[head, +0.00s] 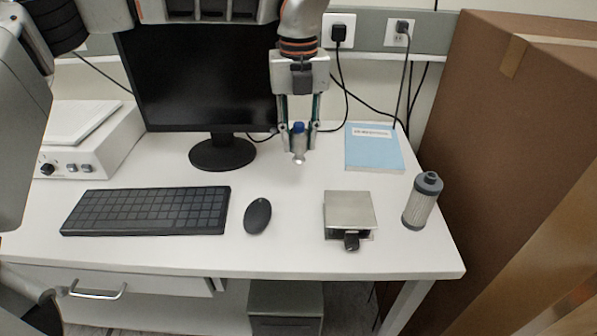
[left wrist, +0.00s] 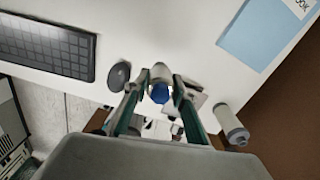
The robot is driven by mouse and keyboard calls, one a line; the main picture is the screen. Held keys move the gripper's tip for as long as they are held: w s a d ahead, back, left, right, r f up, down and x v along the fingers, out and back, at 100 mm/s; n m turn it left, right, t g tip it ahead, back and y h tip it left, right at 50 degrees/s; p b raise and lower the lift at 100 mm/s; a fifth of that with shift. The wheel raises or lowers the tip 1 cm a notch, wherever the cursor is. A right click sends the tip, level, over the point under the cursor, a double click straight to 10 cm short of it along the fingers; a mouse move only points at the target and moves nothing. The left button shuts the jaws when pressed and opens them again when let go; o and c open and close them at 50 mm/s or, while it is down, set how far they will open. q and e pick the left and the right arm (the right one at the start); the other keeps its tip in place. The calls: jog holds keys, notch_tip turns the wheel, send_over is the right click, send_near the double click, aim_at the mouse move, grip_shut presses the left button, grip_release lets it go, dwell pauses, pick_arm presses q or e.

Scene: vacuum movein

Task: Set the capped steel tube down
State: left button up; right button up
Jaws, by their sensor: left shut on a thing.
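The capped steel tube (head: 299,146) is small and silvery with a blue cap, and it hangs upright, cap up. My left gripper (head: 299,130) points down and is shut on it, one finger on each side. In the left wrist view the tube's blue cap (left wrist: 160,93) shows between the fingers of the left gripper (left wrist: 158,88). The tube is over the white desk (head: 180,262), between the monitor stand and the blue booklet. I cannot tell whether its lower end touches the desktop. My right gripper is not in view.
A monitor (head: 200,85) stands behind left, with a keyboard (head: 147,210) and mouse (head: 257,216) in front. A metal box (head: 349,212), a grey filter cylinder (head: 422,203) and a blue booklet (head: 373,150) are on the right. Bare desktop lies between mouse and metal box.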

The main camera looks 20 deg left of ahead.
aim_at(299, 161)
pick_arm(q)
notch_tip(299, 161, down, 9)
jog(key=shift+f, duration=0.1)
dwell(0.4)
jog(key=shift+f, duration=0.15)
jog(key=o, duration=1.2)
notch_tip(299, 161, up, 12)
jog(key=shift+r, duration=0.15)
